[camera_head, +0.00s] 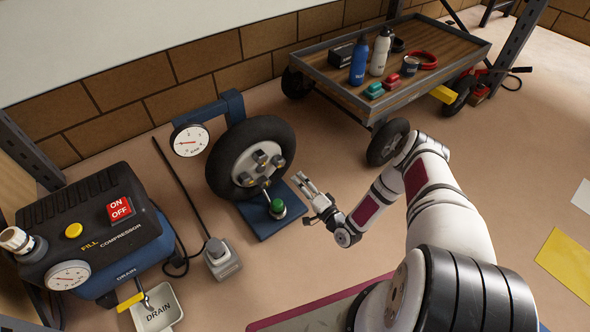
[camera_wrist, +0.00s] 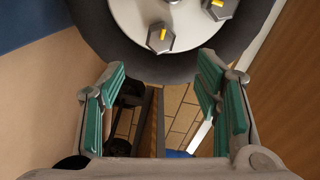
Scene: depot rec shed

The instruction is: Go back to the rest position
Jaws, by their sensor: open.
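My gripper (camera_head: 313,190) is open and empty at the end of my arm, just right of the wheel stand in the head view. In the wrist view its two green-padded fingers (camera_wrist: 165,105) stand wide apart with nothing between them. The mounted wheel (camera_head: 250,158) stands upright on a blue stand. In the wrist view the wheel's dark tyre (camera_wrist: 150,67) and pale hub with yellow-marked nuts show beyond the fingers. A green knob (camera_head: 277,206) sits on the stand's base, close to the left of my gripper.
A blue and black compressor (camera_head: 115,250) stands at the left, with a drain tray (camera_head: 158,308) before it. A grey pedal-like box (camera_head: 222,260) lies on the floor. A cart (camera_head: 330,72) with bottles stands at the back right.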

